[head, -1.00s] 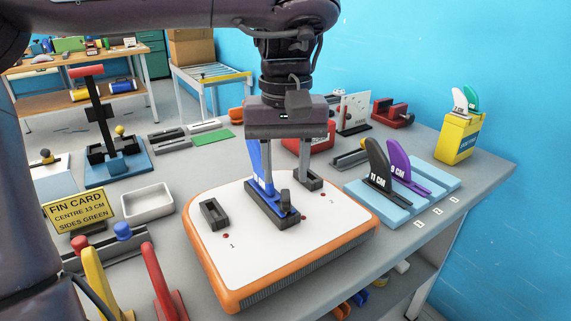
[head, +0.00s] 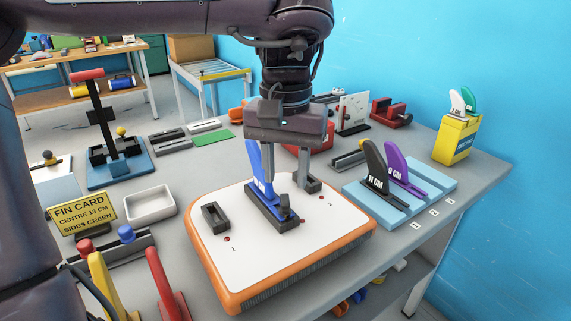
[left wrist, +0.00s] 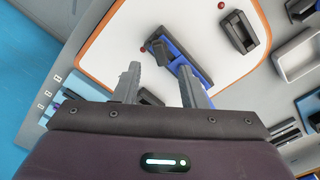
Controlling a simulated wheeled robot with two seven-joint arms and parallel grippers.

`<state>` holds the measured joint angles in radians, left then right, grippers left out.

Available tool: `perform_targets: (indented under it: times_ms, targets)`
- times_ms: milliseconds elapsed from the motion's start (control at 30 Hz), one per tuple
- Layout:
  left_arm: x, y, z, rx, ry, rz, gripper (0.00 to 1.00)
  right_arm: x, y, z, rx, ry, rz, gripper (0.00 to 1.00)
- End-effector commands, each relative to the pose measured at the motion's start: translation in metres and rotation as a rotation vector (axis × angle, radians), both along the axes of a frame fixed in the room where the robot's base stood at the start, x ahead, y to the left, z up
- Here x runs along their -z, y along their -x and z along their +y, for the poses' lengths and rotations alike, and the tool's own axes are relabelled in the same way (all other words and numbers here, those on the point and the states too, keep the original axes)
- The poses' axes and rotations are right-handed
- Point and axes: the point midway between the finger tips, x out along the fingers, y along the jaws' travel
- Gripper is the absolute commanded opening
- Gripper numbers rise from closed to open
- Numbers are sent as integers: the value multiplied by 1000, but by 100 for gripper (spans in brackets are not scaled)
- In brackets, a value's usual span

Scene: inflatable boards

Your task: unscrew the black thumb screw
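The black thumb screw (head: 286,212) stands at the near end of the black middle fin box (head: 266,217) on the white board (head: 240,265) with an orange edge. A blue fin (head: 254,165) sits upright in that box. My left gripper (head: 286,180) hangs over the board, fingers apart, behind and above the screw. The screw seems to be a dark knob there (left wrist: 158,48). My right gripper is not in view.
Empty fin boxes (head: 215,218) flank the middle one. A light-blue rack (head: 364,200) with black and purple fins stands to the right. A yellow sign (head: 82,214), a white tray (head: 150,205) and red and yellow fins (head: 164,285) are on the left. A yellow box (head: 456,141) stands far right.

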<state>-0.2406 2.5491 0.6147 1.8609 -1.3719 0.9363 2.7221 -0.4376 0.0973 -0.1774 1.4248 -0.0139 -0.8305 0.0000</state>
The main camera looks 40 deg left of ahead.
Motion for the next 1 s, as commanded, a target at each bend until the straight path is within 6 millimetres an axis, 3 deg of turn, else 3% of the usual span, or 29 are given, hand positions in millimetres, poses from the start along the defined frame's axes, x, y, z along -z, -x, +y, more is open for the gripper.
perform_targets:
  times_ms: [200,600,1000]
  targets:
    - [-1,0,0,27,0,1,38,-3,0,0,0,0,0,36]
    - [-1,0,-1,327,0,1,38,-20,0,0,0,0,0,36]
    - [-1,0,-2,367,0,1,38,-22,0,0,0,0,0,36]
